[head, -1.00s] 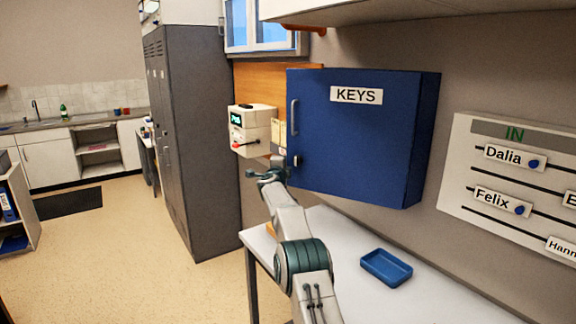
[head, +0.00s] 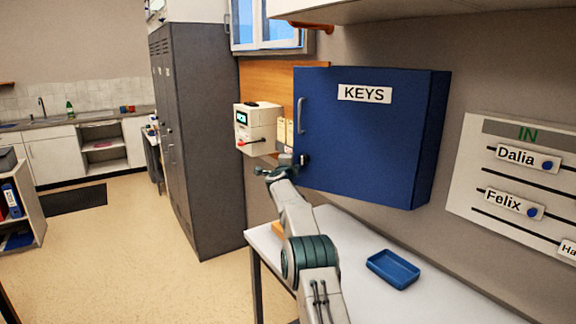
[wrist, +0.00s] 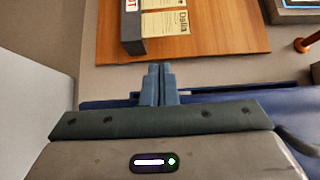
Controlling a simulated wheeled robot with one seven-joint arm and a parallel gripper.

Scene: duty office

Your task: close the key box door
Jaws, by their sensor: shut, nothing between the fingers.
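The blue key box (head: 430,140) hangs on the wall above the table. Its door (head: 350,150), labelled KEYS, covers the whole front and looks flush with the box, with no gap that I can see. A pale handle (head: 300,116) runs along the door's left side, and a dark knob sits below it. My gripper (head: 268,172) is at the door's lower left edge, shut and empty. In the wrist view, the fingers (wrist: 159,84) are together, with a blue edge (wrist: 230,97) of the box right behind them. I cannot tell whether they touch it.
A white time clock (head: 255,125) and card rack (head: 285,132) are on a wooden board left of the box. A grey locker (head: 200,140) stands further left. Below is a white table with a blue tray (head: 393,268). An IN board (head: 520,175) hangs on the right.

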